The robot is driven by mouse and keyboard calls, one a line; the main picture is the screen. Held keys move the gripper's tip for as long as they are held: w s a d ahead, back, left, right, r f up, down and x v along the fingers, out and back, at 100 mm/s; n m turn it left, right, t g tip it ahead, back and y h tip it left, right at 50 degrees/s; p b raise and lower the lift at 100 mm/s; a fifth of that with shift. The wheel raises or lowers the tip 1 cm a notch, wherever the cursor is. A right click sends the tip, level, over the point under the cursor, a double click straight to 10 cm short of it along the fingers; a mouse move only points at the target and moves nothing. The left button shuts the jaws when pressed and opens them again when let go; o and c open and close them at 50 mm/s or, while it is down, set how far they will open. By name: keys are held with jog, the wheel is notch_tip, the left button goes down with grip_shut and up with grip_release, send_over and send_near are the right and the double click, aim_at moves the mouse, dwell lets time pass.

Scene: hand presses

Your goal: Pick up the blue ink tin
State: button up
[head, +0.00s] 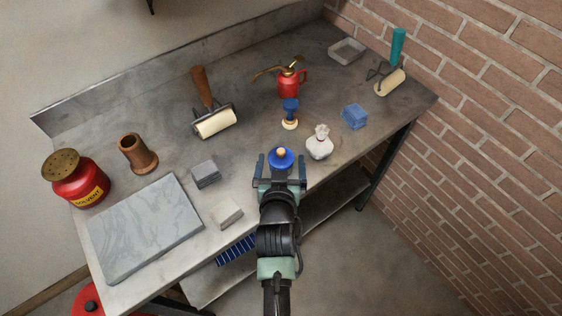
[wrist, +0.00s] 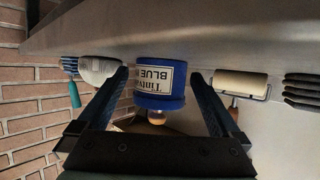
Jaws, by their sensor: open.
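My gripper (head: 281,166) is open, with one finger on each side of the tin. In the wrist view my gripper (wrist: 159,78) shows its fingers spread, with a gap between each finger and the tin. The tin's lower part is partly hidden by my gripper in the head view.
A white sack (head: 319,144) stands close to the right of the tin. A blue-handled stamp (head: 290,112) and a red oil can (head: 288,83) stand behind. A brick wall (head: 480,110) borders the right.

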jog(key=shift+c, duration=0.2)
grip_shut()
dwell(0.3)
